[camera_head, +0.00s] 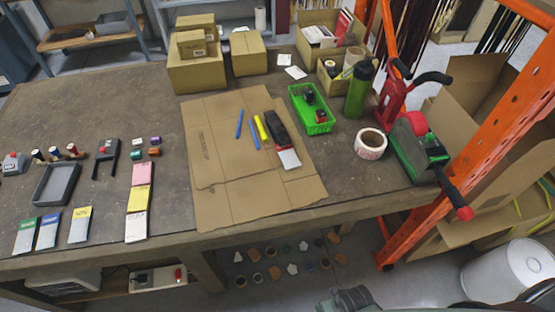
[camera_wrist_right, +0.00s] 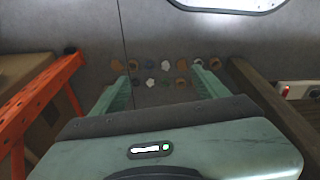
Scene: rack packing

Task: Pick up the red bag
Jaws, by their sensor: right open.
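I cannot make out anything that is clearly a red bag. A red object with black handles (camera_head: 394,98) stands at the right end of the table, behind a green and black tool. My right gripper (camera_wrist_right: 163,88) is open and empty in the right wrist view, its two green fingers spread over the floor. Part of my right arm shows at the bottom edge of the head view, in front of the table and well away from the red object. My left gripper is not in view.
The table (camera_head: 70,110) carries cardboard sheets (camera_head: 225,195), a green basket (camera_head: 318,128), a green bottle (camera_head: 358,90) and a tape roll (camera_head: 370,144). An orange rack post (camera_head: 455,140) rises at the right. Several small pieces lie on the floor below.

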